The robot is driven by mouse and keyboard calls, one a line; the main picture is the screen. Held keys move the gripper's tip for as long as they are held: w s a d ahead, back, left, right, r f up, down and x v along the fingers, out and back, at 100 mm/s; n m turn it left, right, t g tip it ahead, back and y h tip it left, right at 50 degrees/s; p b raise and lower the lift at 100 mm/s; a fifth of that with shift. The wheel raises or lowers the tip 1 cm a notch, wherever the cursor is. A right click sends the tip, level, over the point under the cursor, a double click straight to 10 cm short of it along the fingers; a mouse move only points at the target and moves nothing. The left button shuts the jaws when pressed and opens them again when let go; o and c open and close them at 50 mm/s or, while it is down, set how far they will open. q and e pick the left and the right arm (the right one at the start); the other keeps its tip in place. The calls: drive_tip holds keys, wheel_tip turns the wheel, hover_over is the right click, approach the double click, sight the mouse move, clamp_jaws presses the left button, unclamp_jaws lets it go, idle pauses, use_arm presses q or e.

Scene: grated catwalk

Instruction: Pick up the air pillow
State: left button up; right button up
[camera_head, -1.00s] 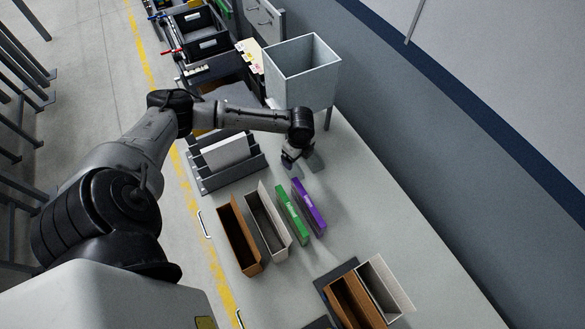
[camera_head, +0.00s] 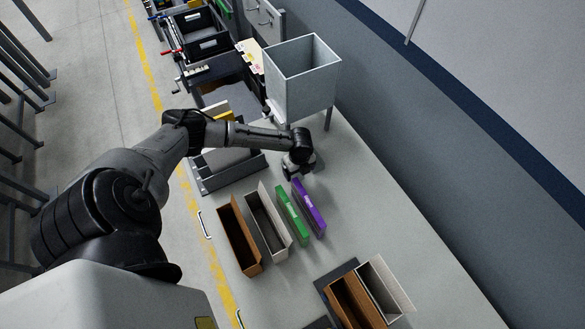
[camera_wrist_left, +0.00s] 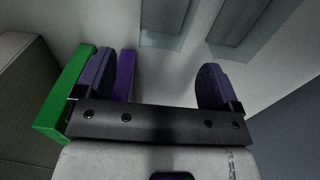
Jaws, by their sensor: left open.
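My left gripper (camera_head: 297,174) is over the worktop, just beyond the green and purple boxes. In the left wrist view its two fingers (camera_wrist_left: 154,82) are wide apart, with nothing between them.
A green box (camera_head: 292,214) and a purple box (camera_head: 308,208) stand close to the gripper. Open white (camera_head: 267,222) and brown (camera_head: 238,238) cartons are left of them. A tall grey bin (camera_head: 303,85) stands behind. The worktop (camera_head: 375,220) is clear on the right.

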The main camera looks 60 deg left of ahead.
sight(298, 176)
use_arm(q)
drive_tip(key=shift+f, duration=2.65)
drive_tip(key=shift+c, duration=0.3)
drive_tip(key=c, duration=0.9)
drive_tip(key=shift+r, duration=0.1)
